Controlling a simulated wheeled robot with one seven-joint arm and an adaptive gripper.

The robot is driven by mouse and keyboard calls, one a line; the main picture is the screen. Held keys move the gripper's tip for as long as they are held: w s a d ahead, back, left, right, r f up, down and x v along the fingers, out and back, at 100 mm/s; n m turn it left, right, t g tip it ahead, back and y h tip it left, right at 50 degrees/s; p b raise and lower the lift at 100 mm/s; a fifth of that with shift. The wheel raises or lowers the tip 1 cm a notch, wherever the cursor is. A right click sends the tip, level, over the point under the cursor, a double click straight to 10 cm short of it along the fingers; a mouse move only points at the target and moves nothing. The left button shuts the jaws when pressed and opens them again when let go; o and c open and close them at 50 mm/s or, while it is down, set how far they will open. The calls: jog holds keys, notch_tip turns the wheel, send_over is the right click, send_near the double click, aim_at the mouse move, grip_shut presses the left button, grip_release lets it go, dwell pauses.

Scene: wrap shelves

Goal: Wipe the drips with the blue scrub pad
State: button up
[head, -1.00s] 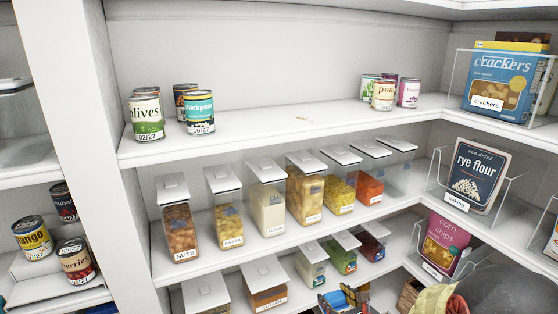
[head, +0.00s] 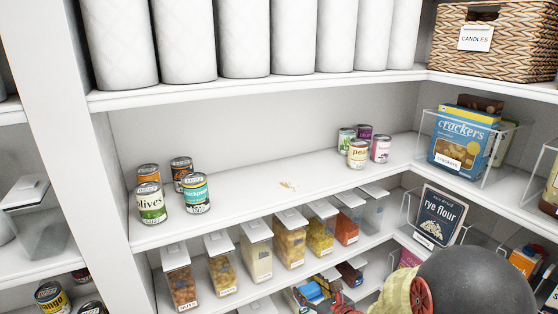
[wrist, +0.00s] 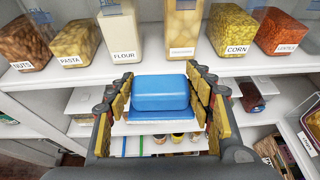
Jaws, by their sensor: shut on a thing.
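The drips (head: 289,186) are a small yellow-brown mark on the bare middle of the white can shelf (head: 250,205). My gripper (wrist: 161,98) is shut on the blue scrub pad (wrist: 160,93), which sits between its yellow-padded fingers in the wrist view. In the head view the gripper (head: 318,292) shows small at the lower middle, in front of and below the row of food bins, well below the drips. The pad is apart from the drips. The drips do not show in the wrist view.
Several cans, including olives (head: 151,203), stand left of the drips; more cans, including peas (head: 358,154), stand to the right. Clear bins such as flour (head: 257,252) line the shelf below. A crackers box (head: 465,140) stands at the right. Paper rolls (head: 245,35) fill the shelf above.

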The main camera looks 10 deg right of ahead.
notch_tip(320, 180, up, 8)
jog(key=p, duration=0.6)
jog(key=shift+f, duration=0.4)
